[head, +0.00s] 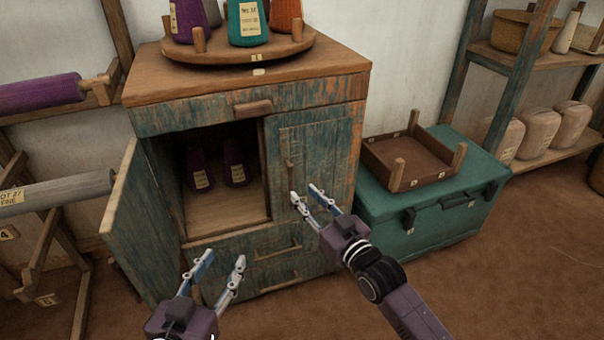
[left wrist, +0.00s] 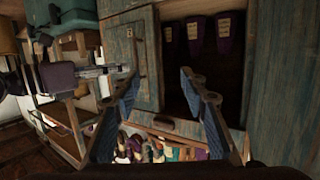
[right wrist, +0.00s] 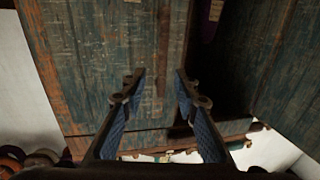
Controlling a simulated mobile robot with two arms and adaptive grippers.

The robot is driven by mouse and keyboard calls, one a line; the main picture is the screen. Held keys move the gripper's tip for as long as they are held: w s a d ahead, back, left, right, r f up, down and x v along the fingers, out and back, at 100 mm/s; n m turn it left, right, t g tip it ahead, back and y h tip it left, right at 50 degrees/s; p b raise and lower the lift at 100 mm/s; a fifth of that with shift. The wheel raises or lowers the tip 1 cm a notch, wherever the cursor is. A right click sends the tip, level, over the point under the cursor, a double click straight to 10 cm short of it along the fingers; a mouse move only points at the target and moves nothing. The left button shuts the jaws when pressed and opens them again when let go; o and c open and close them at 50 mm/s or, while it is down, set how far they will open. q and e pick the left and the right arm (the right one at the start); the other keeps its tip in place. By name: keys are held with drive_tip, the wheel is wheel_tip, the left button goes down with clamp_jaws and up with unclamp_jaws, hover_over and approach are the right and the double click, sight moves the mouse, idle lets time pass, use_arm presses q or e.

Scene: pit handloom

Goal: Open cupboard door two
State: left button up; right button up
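The cupboard (head: 250,98) has its left door (head: 145,225) swung open, showing purple cones (head: 235,168) on the shelf inside. Its right door (head: 318,165) is closed, with a vertical wooden handle (head: 290,174) near its left edge. In the right wrist view, the handle (right wrist: 163,55) lies beyond the gap between the fingers. My left gripper (head: 222,258) is open and empty, low in front of the cupboard, near the drawers.
A round tray (head: 245,50) of thread cones sits on the cupboard. A green chest (head: 425,222) with a wooden tray (head: 410,160) stands close to the right. A rack with purple (head: 40,92) and grey rolls (head: 60,190) is at left. The front floor is clear.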

sight(293, 184)
drive_tip(key=b+x, duration=0.2)
drive_tip(key=x, duration=0.4)
drive_tip(key=shift+w+a, duration=0.2)
drive_tip(key=shift+a, duration=0.15)
use_arm(q)
wheel_tip(293, 184, up, 13)
drive_tip(key=d+t+h, duration=0.1)
drive_tip(key=t+h, duration=0.1)
drive_tip(key=t, duration=0.4)
drive_tip(key=shift+s+d+f, duration=0.2)
use_arm(e)
drive_tip(key=shift+w+a+r, duration=0.1)
drive_tip(key=shift+w+a, duration=0.05)
drive_tip(key=shift+w, duration=0.15)
drive_tip(key=shift+c, duration=0.5)
clamp_jaws()
